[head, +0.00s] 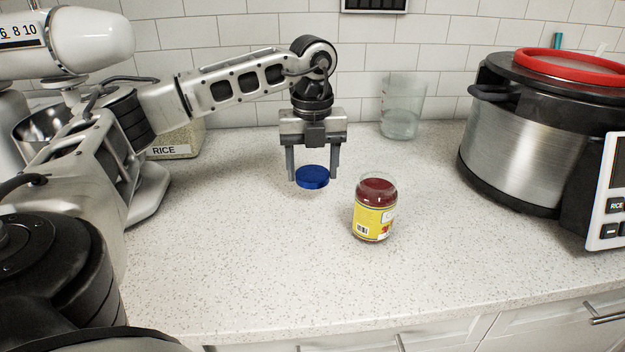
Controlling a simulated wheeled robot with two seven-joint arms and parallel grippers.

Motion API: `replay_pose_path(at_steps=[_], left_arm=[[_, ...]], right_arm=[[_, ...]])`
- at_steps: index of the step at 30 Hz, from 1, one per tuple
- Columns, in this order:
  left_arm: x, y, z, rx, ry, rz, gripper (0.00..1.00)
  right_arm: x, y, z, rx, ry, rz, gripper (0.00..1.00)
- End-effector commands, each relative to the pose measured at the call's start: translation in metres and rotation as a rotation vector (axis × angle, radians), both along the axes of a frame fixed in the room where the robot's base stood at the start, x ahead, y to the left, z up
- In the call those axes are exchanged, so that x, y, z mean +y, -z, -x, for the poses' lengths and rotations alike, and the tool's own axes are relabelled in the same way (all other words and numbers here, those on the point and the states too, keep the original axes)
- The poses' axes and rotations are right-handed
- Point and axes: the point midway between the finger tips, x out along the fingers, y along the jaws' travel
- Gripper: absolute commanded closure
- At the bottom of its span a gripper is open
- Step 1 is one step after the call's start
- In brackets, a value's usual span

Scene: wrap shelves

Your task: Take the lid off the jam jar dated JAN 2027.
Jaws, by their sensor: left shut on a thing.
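My left gripper (312,172) points down over the counter, shut on a round blue lid (313,179). The lid hangs between the fingertips; whether it touches the counter I cannot tell. A glass jam jar (374,210) with dark red contents and a yellow label stands upright to the right of the lid and nearer to me. The jar's top is open, and the lid is apart from it. A barcode shows on the label, but I cannot read a date. My right gripper is not in view.
A clear measuring cup (403,110) stands behind, near the tiled wall. A large steel cooker (520,130) with a red ring fills the right side. A RICE container (177,142) stands at back left. The front counter (280,280) is clear.

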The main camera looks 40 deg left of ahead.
Motion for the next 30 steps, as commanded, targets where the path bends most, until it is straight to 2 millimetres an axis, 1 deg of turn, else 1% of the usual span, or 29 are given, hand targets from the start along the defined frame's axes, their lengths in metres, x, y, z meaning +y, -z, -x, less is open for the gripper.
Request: replay_pose_path(at_steps=[5,9,11,23,24,25,26,30], left_arm=[[0.008,0.014,-0.008,0.002,-0.001,-0.002,0.68],[0.007,0.035,-0.007,0.002,0.001,-0.002,0.68],[0.007,0.040,-0.007,0.002,0.000,-0.001,0.68],[0.007,0.047,-0.007,0.000,0.000,0.000,0.67],[0.007,0.046,-0.007,-0.001,0.000,0.000,0.32],[0.007,0.045,-0.007,-0.001,0.000,0.000,0.23],[0.007,0.045,-0.007,-0.001,0.000,0.000,0.18],[0.007,0.045,-0.007,-0.001,0.000,-0.001,0.18]], right_arm=[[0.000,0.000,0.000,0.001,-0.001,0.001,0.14],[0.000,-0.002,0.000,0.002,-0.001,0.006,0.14],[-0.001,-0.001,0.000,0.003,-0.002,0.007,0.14],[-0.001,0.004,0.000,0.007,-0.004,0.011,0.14],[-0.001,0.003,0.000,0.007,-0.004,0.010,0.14],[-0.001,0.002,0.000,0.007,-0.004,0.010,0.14],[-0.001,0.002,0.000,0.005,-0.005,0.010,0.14],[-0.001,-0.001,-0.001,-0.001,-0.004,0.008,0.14]])
